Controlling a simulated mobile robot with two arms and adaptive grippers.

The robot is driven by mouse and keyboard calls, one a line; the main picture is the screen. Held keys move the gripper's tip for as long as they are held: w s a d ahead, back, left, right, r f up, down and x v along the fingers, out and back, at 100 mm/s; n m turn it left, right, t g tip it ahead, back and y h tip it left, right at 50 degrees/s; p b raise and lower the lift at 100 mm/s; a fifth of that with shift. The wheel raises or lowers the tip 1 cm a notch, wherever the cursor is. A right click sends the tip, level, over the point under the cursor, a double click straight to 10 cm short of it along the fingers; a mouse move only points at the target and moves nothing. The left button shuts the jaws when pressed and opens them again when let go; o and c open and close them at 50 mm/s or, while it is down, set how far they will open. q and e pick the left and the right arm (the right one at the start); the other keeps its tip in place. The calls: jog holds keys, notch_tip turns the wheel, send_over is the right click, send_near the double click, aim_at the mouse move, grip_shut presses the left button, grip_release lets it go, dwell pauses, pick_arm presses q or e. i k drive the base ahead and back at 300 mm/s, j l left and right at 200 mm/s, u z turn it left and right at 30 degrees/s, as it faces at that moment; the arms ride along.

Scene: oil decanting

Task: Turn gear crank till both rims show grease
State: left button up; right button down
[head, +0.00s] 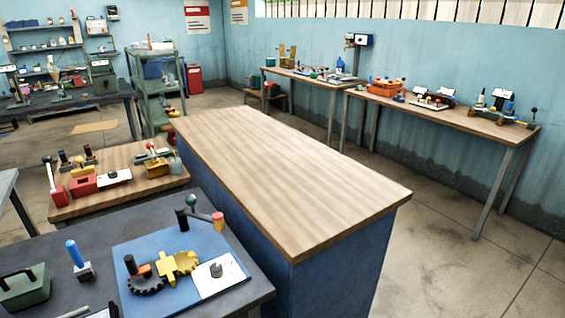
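A blue mat (180,300) lies on the dark table at the lower left. On it a black toothed gear (148,288) stands beside a yellow gear-like part (180,264); they look close together, but I cannot tell whether their teeth mesh. An upright black handle (130,265), apparently the crank's, rises near the black gear, with an orange piece beside it. A white card or plate (220,276) with a small grey cylinder lies to the right. Grease on the rims cannot be made out at this size. Neither of my grippers is in view.
Behind the mat stand a black post (182,218), a green ball and a red-yellow cylinder (218,221). A blue-handled tool (75,254) and a green box (24,288) are to the left. A bare wooden-topped counter (290,180) stands right of the dark table (100,235).

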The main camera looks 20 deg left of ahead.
aim_at(144, 279)
jog(key=u, duration=1.6)
jog(key=l+u, duration=0.2)
jog(key=u, duration=0.15)
jog(key=l+u, duration=0.15)
jog(key=u, duration=0.2)
jog(key=k+l+u, duration=0.1)
jog(key=u, duration=0.3)
